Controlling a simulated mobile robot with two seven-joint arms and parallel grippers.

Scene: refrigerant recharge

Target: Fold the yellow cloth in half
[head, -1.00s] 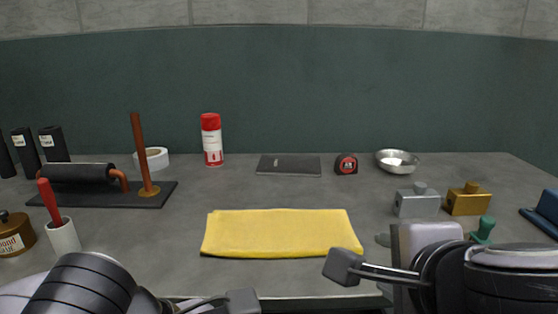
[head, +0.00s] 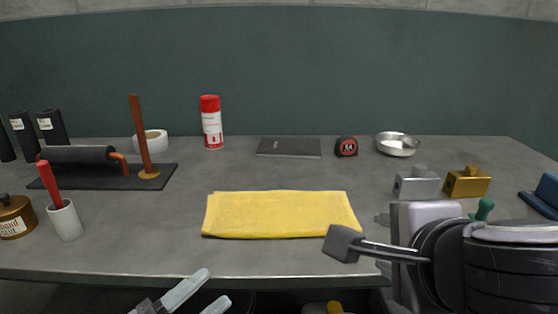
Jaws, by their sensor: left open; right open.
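The yellow cloth (head: 281,214) lies flat on the grey table as a wide rectangle with its long side toward me. A thin dark line runs under its front edge; I cannot tell how many layers it has. My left gripper (head: 211,290) is open and empty, low at the bottom of the view, in front of the table's edge and apart from the cloth. My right gripper (head: 345,243) is open, with one dark fingertip showing by the cloth's front right corner. Its other finger is not clearly visible, and I cannot tell whether it touches the cloth.
Behind the cloth are a red and white can (head: 211,123), a dark flat pad (head: 289,148), a tape measure (head: 346,147) and a metal bowl (head: 397,145). Silver (head: 416,185) and brass (head: 466,184) blocks stand right. A white cup (head: 65,221) stands left. The table around the cloth is mostly clear.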

